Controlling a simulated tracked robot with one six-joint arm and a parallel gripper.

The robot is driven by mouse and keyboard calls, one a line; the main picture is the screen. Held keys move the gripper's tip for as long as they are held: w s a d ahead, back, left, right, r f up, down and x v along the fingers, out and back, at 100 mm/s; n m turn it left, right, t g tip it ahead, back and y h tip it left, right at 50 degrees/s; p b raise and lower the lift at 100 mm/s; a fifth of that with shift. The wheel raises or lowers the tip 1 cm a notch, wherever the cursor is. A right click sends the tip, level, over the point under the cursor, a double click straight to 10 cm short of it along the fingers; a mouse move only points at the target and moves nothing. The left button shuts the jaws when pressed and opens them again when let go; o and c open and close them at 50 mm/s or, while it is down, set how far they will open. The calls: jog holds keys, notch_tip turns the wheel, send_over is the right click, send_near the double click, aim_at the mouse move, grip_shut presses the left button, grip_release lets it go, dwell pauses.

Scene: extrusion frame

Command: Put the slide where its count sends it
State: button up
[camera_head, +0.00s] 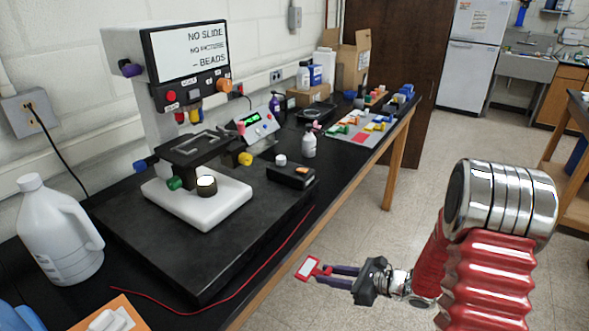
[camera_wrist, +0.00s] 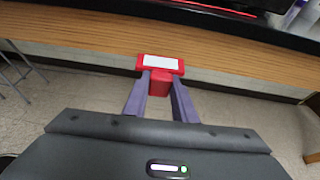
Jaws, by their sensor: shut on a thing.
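My gripper (camera_head: 328,272) is shut on a slide (camera_head: 307,268) with a red frame and a pale middle. In the wrist view the slide (camera_wrist: 160,64) sits across the tips of the two purple-grey fingers, with a red block part between them. The gripper holds it in the air in front of the bench edge, clear of the bench top. The microscope (camera_head: 185,75) stands on the bench at left; its stage (camera_head: 192,148) shows no slide. Its screen (camera_head: 190,50) reads "NO SLIDE", "NO PICTURE" and "– BEADS". A board with coloured areas (camera_head: 358,136) lies further along the bench, with several small coloured pieces on it.
A white jug (camera_head: 58,232) stands at the front left. A red cord (camera_head: 262,258) runs along the bench edge. A box with a green display (camera_head: 246,130), a small white bottle (camera_head: 309,144) and a black box (camera_head: 290,175) stand between microscope and board. Floor right of the bench is open.

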jog(key=shift+w+a+r+m+t+h, duration=0.15)
jog(key=shift+a+m+t+h, duration=0.15)
jog(key=shift+m+t, duration=0.15)
jog(key=shift+w+a+r+m+t+h, duration=0.1)
jog(key=shift+w+a+m+t+h, duration=0.05)
jog(key=shift+m+t+h, duration=1.05)
jog(key=shift+m+t, duration=0.05)
jog(key=shift+m, duration=0.2)
jog(key=shift+s+d+f+m+h, duration=0.3)
jog(key=shift+d+m+h, duration=0.25)
jog(key=shift+h, duration=0.25)
jog(key=shift+s, duration=0.2)
